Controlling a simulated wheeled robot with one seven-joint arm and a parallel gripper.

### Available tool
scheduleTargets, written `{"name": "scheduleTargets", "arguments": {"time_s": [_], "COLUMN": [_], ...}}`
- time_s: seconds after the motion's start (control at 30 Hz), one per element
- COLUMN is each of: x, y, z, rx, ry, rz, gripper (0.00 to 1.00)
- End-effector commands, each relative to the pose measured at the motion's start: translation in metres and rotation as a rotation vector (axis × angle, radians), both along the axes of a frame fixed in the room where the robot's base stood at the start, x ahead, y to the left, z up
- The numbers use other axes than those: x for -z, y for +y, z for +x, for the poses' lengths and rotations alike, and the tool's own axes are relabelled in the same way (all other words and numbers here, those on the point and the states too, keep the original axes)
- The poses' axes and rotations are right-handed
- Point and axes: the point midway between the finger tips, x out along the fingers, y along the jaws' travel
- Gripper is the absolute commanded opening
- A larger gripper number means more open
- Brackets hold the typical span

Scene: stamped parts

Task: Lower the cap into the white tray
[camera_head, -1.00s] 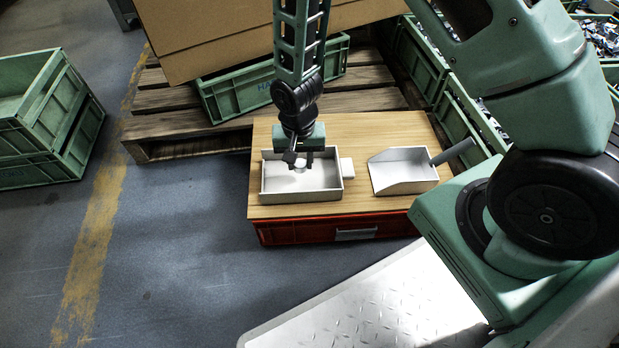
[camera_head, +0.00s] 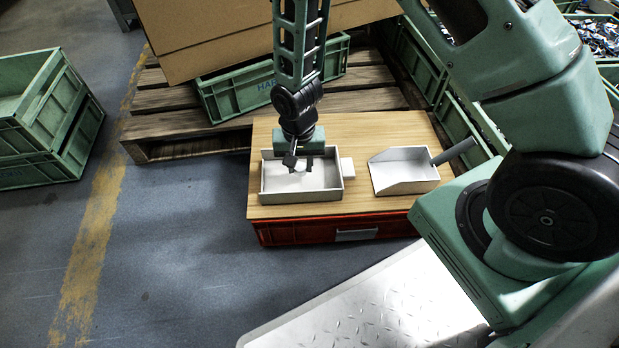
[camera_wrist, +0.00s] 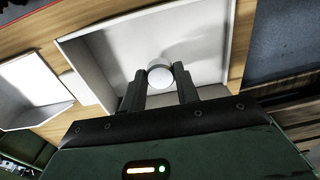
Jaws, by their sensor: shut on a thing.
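The cap (camera_wrist: 159,77) is a small round white piece. In the wrist view it sits between the two dark fingers of my gripper (camera_wrist: 159,88), which is shut on it. In the head view my gripper (camera_head: 301,164) points down over the white tray (camera_head: 301,198), and the cap shows faintly as a pale spot at the fingertips. The tray is a shallow rectangular box with upright walls, and its floor (camera_wrist: 205,45) shows around the cap in the wrist view. I cannot tell whether the cap touches the tray floor.
A white scoop (camera_head: 403,171) with a grey handle lies right of the tray on the wooden top (camera_head: 360,130) of a red crate (camera_head: 290,232). A small white block (camera_head: 347,167) adjoins the tray's right side. Green crates (camera_head: 40,120) and a pallet stand around.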

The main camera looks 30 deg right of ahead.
Motion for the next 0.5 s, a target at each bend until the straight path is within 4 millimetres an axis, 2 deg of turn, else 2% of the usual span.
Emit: {"name": "scheduleTargets", "arguments": {"time_s": [0.5], "x": [0.0079], "y": [0.0], "z": [0.0], "rx": [0.0], "ry": [0.0], "rz": [0.0], "gripper": [0.1]}}
